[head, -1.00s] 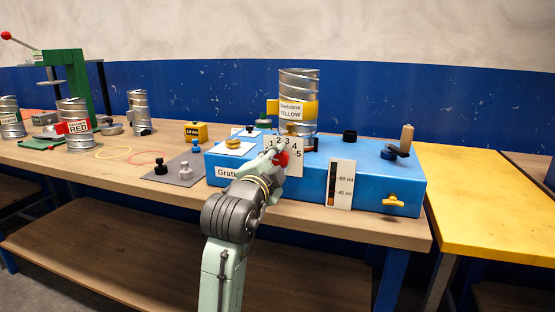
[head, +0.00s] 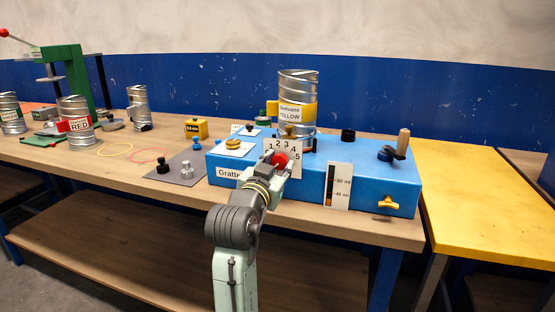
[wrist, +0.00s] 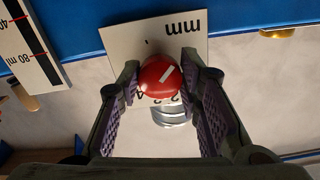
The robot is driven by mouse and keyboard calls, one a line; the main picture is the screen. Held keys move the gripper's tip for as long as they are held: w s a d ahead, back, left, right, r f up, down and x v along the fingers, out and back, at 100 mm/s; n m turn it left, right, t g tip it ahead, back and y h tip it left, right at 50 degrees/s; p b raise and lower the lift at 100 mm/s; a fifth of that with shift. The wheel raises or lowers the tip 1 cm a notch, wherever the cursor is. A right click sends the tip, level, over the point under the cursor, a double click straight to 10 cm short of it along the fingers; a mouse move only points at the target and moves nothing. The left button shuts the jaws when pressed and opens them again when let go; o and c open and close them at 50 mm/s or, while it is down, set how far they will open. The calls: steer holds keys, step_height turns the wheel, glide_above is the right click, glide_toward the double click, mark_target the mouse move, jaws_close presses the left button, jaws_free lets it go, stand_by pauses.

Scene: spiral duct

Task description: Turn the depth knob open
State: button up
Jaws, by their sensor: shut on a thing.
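The depth knob (head: 280,160) is a red round knob with a white pointer line. It sits in front of a white dial plate (head: 295,148) numbered 1 to 5, on the front of the blue machine (head: 315,180). In the wrist view, the knob (wrist: 158,76) lies between the two finger pads, which touch it on both sides. My gripper (wrist: 160,74) is shut on the knob, seen upside down against the plate marked "mm" (wrist: 125,45). In the head view my gripper partly hides the plate's lower left.
A metal duct tube labelled YELLOW (head: 298,90) stands behind the dial. A grey plate with small knobs (head: 180,170) lies to the left.

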steer(key=n+p, duration=0.3)
steer(key=n, duration=0.2)
steer(key=shift+d+r+n, duration=0.1)
steer(key=shift+n, duration=0.2)
steer(key=n+p, duration=0.3)
steer(key=n, duration=0.1)
steer(key=shift+n, duration=0.3)
steer(key=o, duration=1.2)
steer(key=v, duration=1.2)
